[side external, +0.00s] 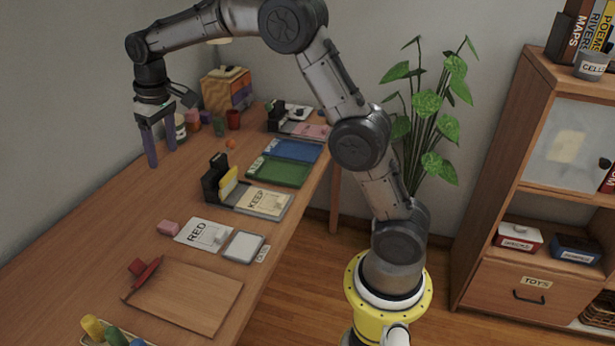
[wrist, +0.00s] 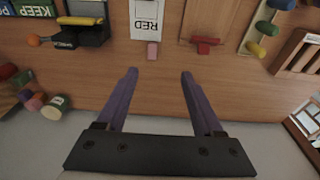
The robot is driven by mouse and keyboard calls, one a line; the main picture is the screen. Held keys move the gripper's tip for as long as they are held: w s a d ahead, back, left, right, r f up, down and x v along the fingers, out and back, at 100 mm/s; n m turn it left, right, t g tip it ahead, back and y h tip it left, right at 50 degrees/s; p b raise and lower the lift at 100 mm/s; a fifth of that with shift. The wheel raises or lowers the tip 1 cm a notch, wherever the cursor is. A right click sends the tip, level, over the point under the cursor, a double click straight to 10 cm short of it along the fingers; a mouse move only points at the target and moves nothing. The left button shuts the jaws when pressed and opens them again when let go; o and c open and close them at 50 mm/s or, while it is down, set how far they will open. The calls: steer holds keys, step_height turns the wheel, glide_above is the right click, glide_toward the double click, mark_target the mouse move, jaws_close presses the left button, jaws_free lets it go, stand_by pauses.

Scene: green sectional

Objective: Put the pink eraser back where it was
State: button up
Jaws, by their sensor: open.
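The pink eraser (side external: 168,227) lies on the wooden table at the left edge of a white card reading RED (side external: 204,232). In the wrist view the pink eraser (wrist: 152,50) lies just below the RED card (wrist: 146,18), beyond and between my fingertips. My gripper (side external: 162,157) is open with empty purple fingers, pointing down near the back of the table, well away from the eraser. In the wrist view my gripper (wrist: 159,72) shows both fingers spread with nothing between them.
A wooden board (side external: 185,299) with a red object (side external: 145,270) is at the front. A grey-rimmed pad (side external: 244,246) lies beside the card. Cups and blocks crowd the back.

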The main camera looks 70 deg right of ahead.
steer(key=s+a+r+t, duration=0.1)
steer(key=s+r, duration=0.3)
steer(key=s, duration=0.5)
steer(key=s+a+r+t, duration=0.1)
steer(key=s+r, duration=0.3)
steer(key=s, duration=0.4)
steer(key=s+f+t, duration=0.1)
steer(key=s+f, duration=0.1)
steer(key=s, duration=0.6)
steer(key=s+a+f+t, duration=0.1)
steer(key=s+f, duration=0.2)
steer(key=s, duration=0.6)
steer(key=shift+s+a+f, duration=0.2)
steer(key=shift+s+a, duration=0.1)
